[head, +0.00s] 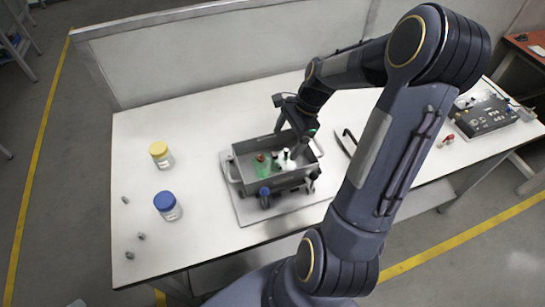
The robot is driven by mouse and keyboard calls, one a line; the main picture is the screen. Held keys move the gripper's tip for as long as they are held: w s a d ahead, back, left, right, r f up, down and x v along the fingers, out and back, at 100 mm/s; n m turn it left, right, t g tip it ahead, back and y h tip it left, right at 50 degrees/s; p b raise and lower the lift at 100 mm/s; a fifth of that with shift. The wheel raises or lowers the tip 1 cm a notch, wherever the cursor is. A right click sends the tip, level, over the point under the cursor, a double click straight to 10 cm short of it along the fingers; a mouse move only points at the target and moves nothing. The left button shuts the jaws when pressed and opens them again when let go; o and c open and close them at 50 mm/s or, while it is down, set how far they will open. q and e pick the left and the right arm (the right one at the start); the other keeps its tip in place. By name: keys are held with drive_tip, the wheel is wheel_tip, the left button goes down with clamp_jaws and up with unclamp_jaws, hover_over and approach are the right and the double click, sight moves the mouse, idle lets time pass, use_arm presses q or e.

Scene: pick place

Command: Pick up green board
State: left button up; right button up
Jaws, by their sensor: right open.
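The green board (262,169) lies inside a grey metal bin (243,171) in the middle of the table. Only part of it shows, beside other small items. My right gripper (287,138) is open and points down over the back right part of the bin, close to the board's right side. I cannot tell whether it touches anything. My left gripper is not in view.
The bin stands on a grey plate (247,211). A yellow-lidded jar (161,155) and a blue-lidded jar (168,206) stand on the left. Small grey pieces (130,255) lie at the far left. A dark control box (485,114) stands at the right. A low partition rises behind the table.

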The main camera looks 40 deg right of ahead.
sight(276, 162)
drive_tip(key=shift+m, duration=0.6)
drive_tip(key=x, duration=0.6)
drive_tip(key=d+x, duration=0.1)
drive_tip(key=x, duration=0.2)
drive_tip(key=shift+f+p, duration=0.2)
drive_tip(key=shift+p, duration=0.2)
drive_tip(key=shift+c, duration=0.4)
drive_tip(key=c, duration=0.6)
drive_tip(key=shift+r, duration=0.1)
